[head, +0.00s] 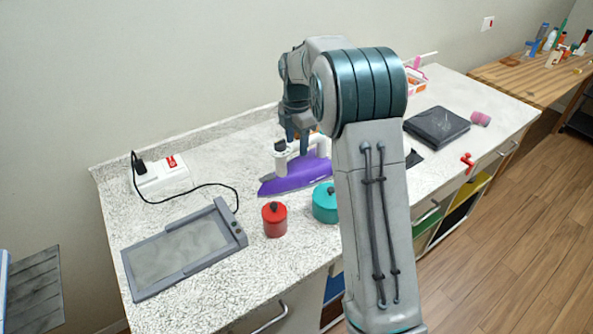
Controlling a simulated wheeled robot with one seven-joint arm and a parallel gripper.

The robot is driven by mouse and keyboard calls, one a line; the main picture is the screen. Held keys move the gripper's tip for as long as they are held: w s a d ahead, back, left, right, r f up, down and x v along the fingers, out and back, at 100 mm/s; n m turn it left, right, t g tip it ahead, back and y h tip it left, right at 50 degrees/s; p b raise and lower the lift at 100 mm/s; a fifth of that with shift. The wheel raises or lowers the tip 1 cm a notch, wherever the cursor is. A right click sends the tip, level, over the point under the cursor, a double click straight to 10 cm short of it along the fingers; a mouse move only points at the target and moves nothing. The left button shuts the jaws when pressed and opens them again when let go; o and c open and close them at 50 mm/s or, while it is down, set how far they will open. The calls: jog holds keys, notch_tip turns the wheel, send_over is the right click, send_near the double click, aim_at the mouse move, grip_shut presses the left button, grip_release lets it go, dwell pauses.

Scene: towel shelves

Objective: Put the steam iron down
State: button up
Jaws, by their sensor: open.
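The steam iron (292,178) has a purple body and a white handle. It rests on the speckled white counter (190,217) behind the red and teal pots, with its pointed end to the left. My gripper (297,147) is open, with its fingers pointing down at the iron's handle. I cannot tell from this view whether the fingers touch the handle or stand around it. My arm hides the right end of the iron.
A grey framed tray (133,281), a red pot (274,219) and a teal pot (324,203) stand in front. A white socket box (160,176) with a black cable lies at the left. A dark folded item (437,127) lies at the right.

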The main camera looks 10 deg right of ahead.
notch_tip(320, 180, down, 2)
jog(key=shift+f, duration=0.1)
grip_shut()
jog(key=shift+w, duration=0.1)
dwell(1.4)
